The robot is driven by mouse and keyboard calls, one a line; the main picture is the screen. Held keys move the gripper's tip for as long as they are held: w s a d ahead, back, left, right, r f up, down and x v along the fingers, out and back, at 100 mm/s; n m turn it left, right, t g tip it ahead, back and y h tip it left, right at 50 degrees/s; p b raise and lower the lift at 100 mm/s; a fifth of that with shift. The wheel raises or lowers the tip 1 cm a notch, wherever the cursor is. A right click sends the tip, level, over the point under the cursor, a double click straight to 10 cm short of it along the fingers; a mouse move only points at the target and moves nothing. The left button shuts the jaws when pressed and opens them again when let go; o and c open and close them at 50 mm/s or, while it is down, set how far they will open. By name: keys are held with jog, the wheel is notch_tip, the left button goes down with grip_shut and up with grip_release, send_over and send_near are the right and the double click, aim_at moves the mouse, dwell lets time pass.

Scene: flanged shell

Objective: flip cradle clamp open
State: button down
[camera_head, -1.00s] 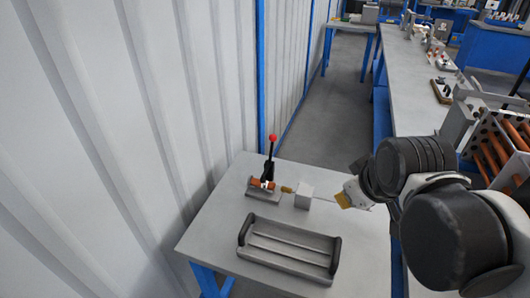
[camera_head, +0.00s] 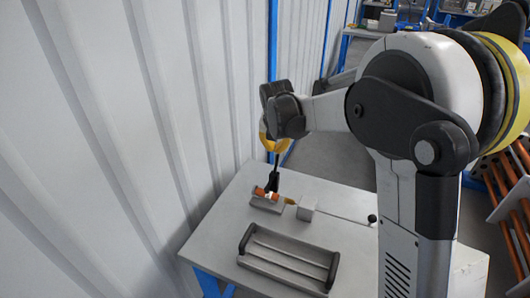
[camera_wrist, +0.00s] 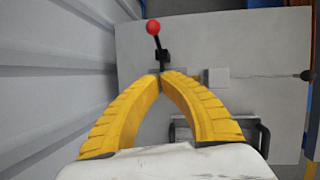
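The cradle clamp (camera_head: 267,202) stands on the table, a grey base with orange parts. Its black lever (camera_head: 273,178) points up in the head view. The lever's red ball (camera_wrist: 153,27) shows in the wrist view, above and a little left of the fingertips; in the head view my gripper hides it. My gripper (camera_head: 270,141) is over the clamp. In the wrist view its yellow fingers (camera_wrist: 162,76) meet at the tips with nothing seen between them. The black clamp body (camera_wrist: 162,57) shows just past the tips.
A grey block (camera_head: 306,208) stands right of the clamp. A grey tray with dark handles (camera_head: 288,259) lies at the front of the table (camera_head: 215,235). A ribbed white wall (camera_head: 130,140) and a blue post (camera_head: 272,50) stand close on the left.

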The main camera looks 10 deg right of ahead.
jog(key=shift+w+a+f+n, duration=0.15)
jog(key=shift+w+f+n, duration=0.1)
jog(key=shift+w+n, duration=0.05)
jog(key=b+x, duration=0.1)
jog(key=x, duration=0.3)
jog(key=w+b+x, duration=0.1)
jog(key=b+x, duration=0.1)
jog(key=x, duration=0.2)
jog(key=d+b+x, duration=0.1)
jog(key=x, duration=0.3)
jog(key=shift+w+r+b, duration=0.25)
jog(key=shift+w+b, duration=0.15)
jog(key=shift+w, duration=0.05)
jog(key=shift+w+d, duration=0.1)
jog(key=shift+w, duration=0.3)
jog(key=shift+w, duration=0.1)
